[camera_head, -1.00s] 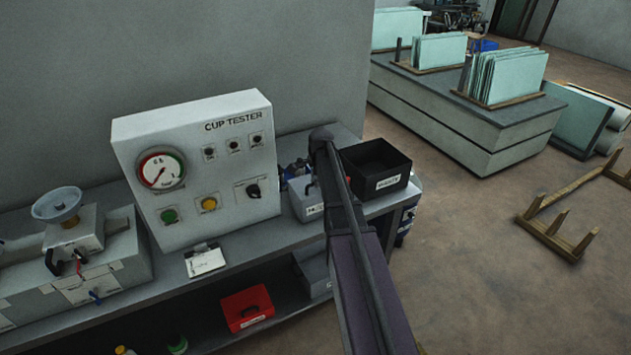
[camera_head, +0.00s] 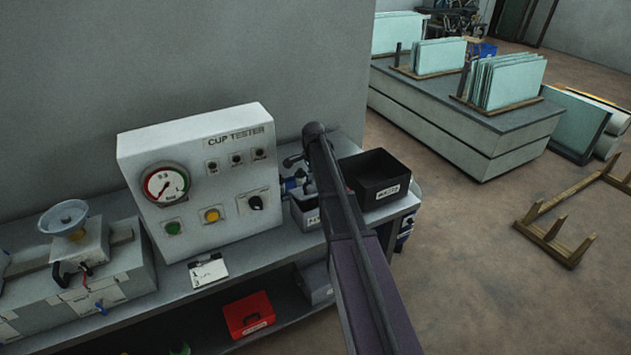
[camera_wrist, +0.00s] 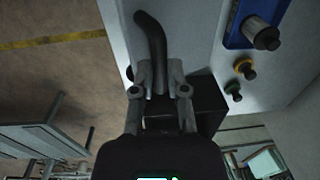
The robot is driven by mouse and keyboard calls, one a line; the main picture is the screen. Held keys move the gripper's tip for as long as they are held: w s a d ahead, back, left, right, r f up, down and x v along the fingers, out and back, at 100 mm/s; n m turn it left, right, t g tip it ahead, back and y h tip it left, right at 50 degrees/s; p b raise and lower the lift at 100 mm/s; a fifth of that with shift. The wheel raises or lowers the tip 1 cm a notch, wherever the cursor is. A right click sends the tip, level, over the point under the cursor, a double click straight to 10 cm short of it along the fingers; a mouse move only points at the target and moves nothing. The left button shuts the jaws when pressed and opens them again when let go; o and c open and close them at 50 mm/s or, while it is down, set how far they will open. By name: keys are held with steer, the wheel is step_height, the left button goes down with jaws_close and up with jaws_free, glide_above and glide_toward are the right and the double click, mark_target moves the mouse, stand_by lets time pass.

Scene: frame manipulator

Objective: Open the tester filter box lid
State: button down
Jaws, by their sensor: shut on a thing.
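A small grey box (camera_head: 306,214) with a white label stands on the counter beside the cup tester, partly hidden by my arm. I cannot read its label or tell whether its lid is up. My gripper shows in the wrist view (camera_wrist: 161,88), its two fingers closed around a dark bent bar (camera_wrist: 153,40). I cannot tell for sure what the bar belongs to. In the head view my arm hides the gripper's fingers.
The white cup tester (camera_head: 200,180) stands left of the grey box. A black open bin (camera_head: 385,192) is to its right. A red box (camera_head: 248,318) sits on the lower shelf. A wooden frame (camera_head: 550,240) lies on the floor at right, with clear floor around it.

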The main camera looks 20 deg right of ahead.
steer(key=shift+w+a+r+p, duration=0.15)
steer(key=shift+w+r, duration=0.15)
steer(key=shift+w, duration=0.2)
steer(key=shift+w+d+r+p, duration=0.15)
steer(key=shift+w+r, duration=0.1)
steer(key=shift+w, duration=0.2)
steer(key=shift+a, duration=0.15)
